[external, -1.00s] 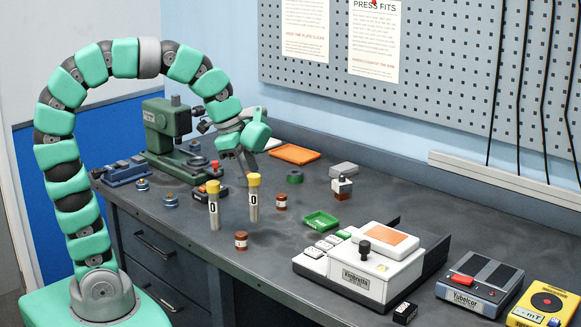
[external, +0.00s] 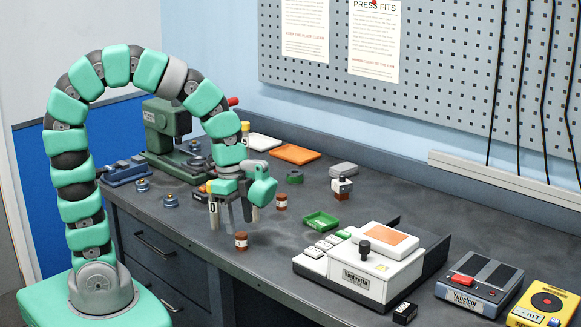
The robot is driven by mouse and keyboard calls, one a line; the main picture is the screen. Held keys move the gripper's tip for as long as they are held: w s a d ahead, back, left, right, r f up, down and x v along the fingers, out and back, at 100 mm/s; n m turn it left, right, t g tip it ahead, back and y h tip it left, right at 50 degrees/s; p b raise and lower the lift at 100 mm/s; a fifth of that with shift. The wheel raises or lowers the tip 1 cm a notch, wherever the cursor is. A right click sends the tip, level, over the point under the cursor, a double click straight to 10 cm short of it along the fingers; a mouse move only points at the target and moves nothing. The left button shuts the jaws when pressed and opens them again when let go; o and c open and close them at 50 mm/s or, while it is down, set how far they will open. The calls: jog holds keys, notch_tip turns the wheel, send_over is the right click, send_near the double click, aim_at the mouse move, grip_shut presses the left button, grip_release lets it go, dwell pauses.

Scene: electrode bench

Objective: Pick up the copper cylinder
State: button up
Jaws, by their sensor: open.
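Two small copper-brown cylinders with white bands stand upright on the dark bench. The nearer one (external: 241,242) is close to the front edge. The farther one (external: 281,201) is to the right of my gripper. I cannot tell which one the task means. My gripper (external: 238,216) is open, with its fingers pointing down and nothing visible between them. It appears just above the nearer cylinder in the picture, apart from it. Its exact height and depth over the bench are hard to judge.
A green tray (external: 321,221) and a white machine (external: 360,268) are to the right. A green press (external: 168,135) stands behind the arm. Bare bench lies between cylinder and machine.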

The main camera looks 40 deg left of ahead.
aim_at(242, 232)
jog(key=shift+w+d+f+b, duration=0.15)
jog(key=shift+f+b, duration=0.4)
jog(key=shift+f, duration=2.1)
grip_shut()
